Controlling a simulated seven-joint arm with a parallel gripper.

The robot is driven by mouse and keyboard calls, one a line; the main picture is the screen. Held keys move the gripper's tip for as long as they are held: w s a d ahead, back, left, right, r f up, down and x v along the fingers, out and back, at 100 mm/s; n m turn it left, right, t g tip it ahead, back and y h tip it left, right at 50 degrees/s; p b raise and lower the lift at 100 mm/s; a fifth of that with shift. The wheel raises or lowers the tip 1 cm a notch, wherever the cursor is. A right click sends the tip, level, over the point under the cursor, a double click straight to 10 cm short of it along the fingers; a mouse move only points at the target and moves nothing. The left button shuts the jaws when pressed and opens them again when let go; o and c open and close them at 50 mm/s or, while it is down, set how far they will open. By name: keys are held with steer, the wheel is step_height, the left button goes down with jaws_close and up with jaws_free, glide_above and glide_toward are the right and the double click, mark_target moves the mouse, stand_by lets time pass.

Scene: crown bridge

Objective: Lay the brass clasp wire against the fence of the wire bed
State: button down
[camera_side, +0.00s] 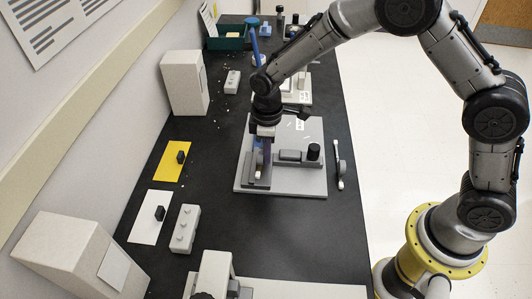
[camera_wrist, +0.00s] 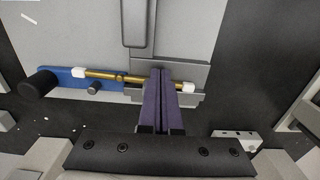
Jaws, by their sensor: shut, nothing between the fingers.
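The brass clasp wire (camera_wrist: 102,75) has white end pieces and lies across the wrist view, slightly tilted. Its left part is over a blue strip (camera_wrist: 62,75); its right part is over a grey stepped block (camera_wrist: 196,70), which looks like the wire bed. My gripper (camera_wrist: 160,72) is shut and empty, its purple fingers crossing in front of the wire's right part and hiding it there. I cannot tell whether the fingers touch the wire, or whether it lies flush against the fence. In the side view my gripper (camera_side: 261,168) points down at the block (camera_side: 257,183).
A light grey plate (camera_side: 300,184) carries the block and a grey bar with a black knob (camera_side: 313,151). A white-ended tool (camera_side: 338,165) lies right of the plate. Yellow (camera_side: 168,166) and white (camera_side: 146,230) cards lie left.

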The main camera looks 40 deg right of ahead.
steer(key=shift+w+a, duration=0.1)
steer(key=shift+s+d, duration=0.55)
step_height(320, 180, up, 7)
stand_by(0.9)
